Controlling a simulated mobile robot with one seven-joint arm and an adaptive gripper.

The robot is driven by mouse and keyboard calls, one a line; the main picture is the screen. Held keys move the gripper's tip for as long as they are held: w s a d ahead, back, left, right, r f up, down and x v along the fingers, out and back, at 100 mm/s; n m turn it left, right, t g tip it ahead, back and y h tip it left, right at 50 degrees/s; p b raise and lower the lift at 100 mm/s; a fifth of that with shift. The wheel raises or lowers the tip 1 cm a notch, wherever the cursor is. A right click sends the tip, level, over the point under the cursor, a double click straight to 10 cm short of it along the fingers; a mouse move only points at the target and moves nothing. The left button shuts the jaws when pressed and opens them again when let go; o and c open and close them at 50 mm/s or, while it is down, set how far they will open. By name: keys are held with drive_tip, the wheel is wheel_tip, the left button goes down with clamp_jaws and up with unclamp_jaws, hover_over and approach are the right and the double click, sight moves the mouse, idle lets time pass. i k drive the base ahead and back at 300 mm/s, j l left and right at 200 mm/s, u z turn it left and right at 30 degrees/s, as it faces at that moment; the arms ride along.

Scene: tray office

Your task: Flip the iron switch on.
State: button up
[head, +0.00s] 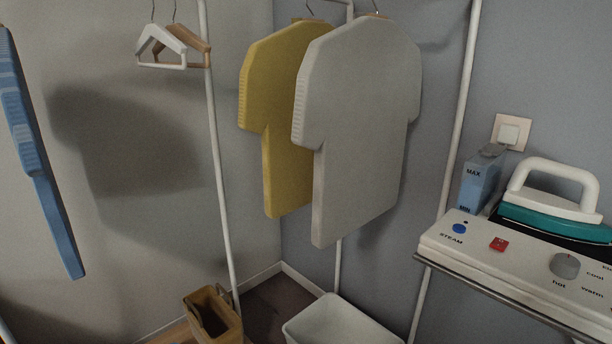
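The iron station (432,247) is a white unit at the right edge of the head view, cut off by the frame. A small red switch (498,244) sits on its sloped front panel, between a blue steam button (460,228) and a grey round dial (565,265) marked hot, warm and cool. I cannot tell the switch's position. A teal iron (555,222) with a white handle (556,168) rests on top of the unit. My gripper is not in view.
A blue water tank (477,185) stands behind the panel, below a white wall switch (508,133). Grey (362,125) and yellow (270,80) shirts hang left of the station. A white bin (340,322) and brown bin (228,326) stand below. A blue garment (35,150) hangs far left.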

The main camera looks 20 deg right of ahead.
sight(499, 244)
drive_tip(key=z, duration=1.65)
